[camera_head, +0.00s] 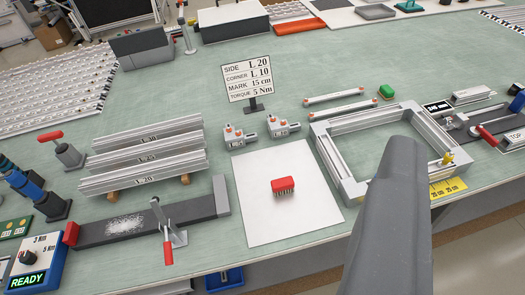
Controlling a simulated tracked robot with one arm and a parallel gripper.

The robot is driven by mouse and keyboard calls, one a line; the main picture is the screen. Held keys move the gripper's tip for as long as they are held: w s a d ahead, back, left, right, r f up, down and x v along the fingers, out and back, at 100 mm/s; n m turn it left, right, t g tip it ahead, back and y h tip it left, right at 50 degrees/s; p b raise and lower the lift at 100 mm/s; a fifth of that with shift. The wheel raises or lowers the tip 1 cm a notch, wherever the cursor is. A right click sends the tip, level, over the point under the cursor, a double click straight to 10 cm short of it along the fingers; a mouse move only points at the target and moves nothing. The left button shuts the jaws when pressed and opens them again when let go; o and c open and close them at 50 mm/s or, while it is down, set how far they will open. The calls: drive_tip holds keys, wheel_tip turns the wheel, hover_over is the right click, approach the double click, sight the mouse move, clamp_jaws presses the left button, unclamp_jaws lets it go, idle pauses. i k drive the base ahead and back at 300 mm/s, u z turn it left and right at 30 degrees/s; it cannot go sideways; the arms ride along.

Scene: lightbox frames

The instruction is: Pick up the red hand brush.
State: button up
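A metal frame (326,158) stands right of the sheet. A dark clamp bed (100,232) with a red-handled lever and stacked profiles (146,158) are on the left. Two grey clamps (236,138) and a sign (247,82) stand behind the sheet. The bench centre behind is clear.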

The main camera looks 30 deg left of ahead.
sight(284, 185)
drive_tip(key=u, duration=0.15)
drive_tip(key=i, duration=1)
drive_tip(key=u, duration=0.05)
